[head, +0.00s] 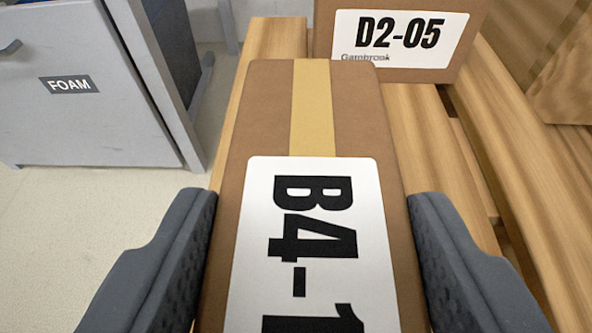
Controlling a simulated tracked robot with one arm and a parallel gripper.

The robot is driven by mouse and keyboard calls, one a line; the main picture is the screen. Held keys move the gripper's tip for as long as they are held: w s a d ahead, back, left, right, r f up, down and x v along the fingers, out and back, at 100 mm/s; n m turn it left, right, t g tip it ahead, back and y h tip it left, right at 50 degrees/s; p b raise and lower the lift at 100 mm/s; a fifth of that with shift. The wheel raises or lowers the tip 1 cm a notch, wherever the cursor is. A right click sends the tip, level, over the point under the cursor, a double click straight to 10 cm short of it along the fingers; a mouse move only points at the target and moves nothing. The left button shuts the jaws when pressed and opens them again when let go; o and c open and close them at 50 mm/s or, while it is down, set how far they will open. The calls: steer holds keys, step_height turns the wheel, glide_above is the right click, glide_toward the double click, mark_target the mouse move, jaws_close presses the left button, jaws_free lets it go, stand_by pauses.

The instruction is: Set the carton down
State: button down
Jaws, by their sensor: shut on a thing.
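A brown carton (268,110) fills the middle of the head view. It has a tan tape strip along its top and a white label reading "B4-1", with the rest cut off by the lower edge. My gripper (312,240) is shut on this carton, one dark padded finger against each side. Wooden slats (425,140) like those of a pallet lie below and to the right of it. The carton's underside is hidden, so I cannot tell whether it touches the slats.
A second carton (465,72) labelled "D2-05" stands just behind, on the slats. Another wooden or brown box (570,90) is at the right edge. A grey cabinet (85,120) marked "FOAM" stands at the left. Pale floor (60,230) is clear at lower left.

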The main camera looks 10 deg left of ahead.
steer(key=shift+w+a, duration=0.1)
steer(key=shift+w, duration=0.5)
steer(key=shift+f+b, duration=0.85)
steer(key=shift+f, duration=0.95)
steer(key=shift+r, duration=0.1)
steer(key=c, duration=0.6)
jaws_free()
steer(key=p+v, duration=0.3)
steer(key=v, duration=0.9)
steer(key=shift+s, duration=0.1)
